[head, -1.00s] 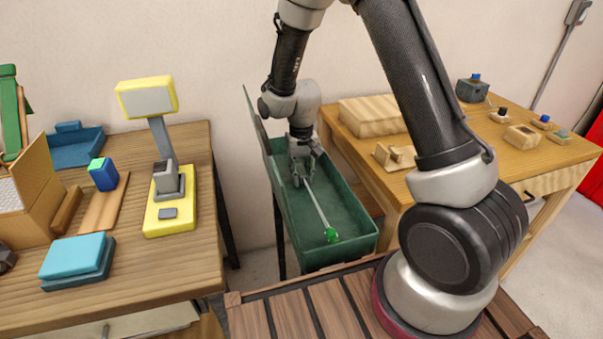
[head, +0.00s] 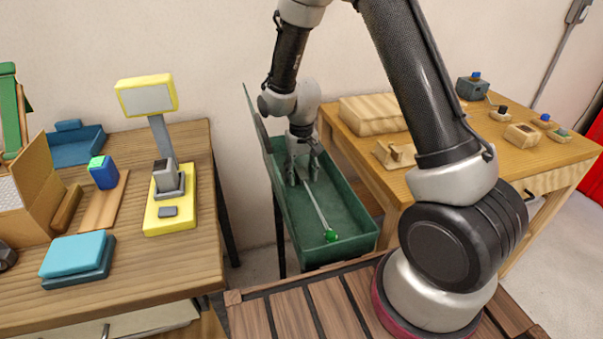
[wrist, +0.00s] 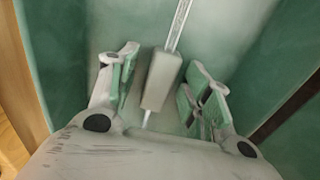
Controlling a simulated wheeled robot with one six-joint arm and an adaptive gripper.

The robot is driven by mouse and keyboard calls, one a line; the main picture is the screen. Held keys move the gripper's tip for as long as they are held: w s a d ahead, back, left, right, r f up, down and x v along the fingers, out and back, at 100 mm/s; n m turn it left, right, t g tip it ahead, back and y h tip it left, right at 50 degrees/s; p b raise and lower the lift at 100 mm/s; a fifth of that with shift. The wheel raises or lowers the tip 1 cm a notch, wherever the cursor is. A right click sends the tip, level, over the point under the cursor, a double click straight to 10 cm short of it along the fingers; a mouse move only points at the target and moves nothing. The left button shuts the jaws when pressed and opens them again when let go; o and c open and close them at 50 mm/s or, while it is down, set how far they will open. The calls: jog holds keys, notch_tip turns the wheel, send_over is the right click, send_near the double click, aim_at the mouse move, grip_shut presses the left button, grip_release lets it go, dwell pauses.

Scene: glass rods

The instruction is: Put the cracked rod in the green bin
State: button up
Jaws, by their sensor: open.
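The rod (head: 319,208) is thin and clear, with a bright green end toward me. It lies lengthwise inside the green bin (head: 352,208). In the wrist view the rod (wrist: 180,24) runs through a pale block-shaped sleeve (wrist: 162,80). My gripper (head: 303,178) is down in the far part of the bin, and its open fingers are apart on either side of the sleeve. The wrist view shows a gap between the sleeve and each finger of my gripper (wrist: 161,92). I cannot make out a crack in the rod.
The bin's walls stand close around my gripper. A wooden table (head: 560,158) with small blocks is at the right. A desk (head: 120,268) at the left holds a yellow scale-like device (head: 168,212), a blue tray (head: 76,146) and a teal box (head: 77,254).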

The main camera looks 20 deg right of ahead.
notch_tip(320, 180, up, 11)
jog(key=s+d+r+t, duration=0.1)
jog(key=s+d+r, duration=0.4)
jog(key=s, duration=0.3)
jog(key=s+d+r+t, duration=0.2)
jog(key=s+d+r, duration=0.3)
jog(key=s+r, duration=0.2)
jog(key=s+d+r+t, duration=0.1)
jog(key=s+d+r, duration=0.4)
jog(key=s, duration=0.5)
jog(key=shift+v, duration=0.95)
jog(key=shift+c, duration=0.2)
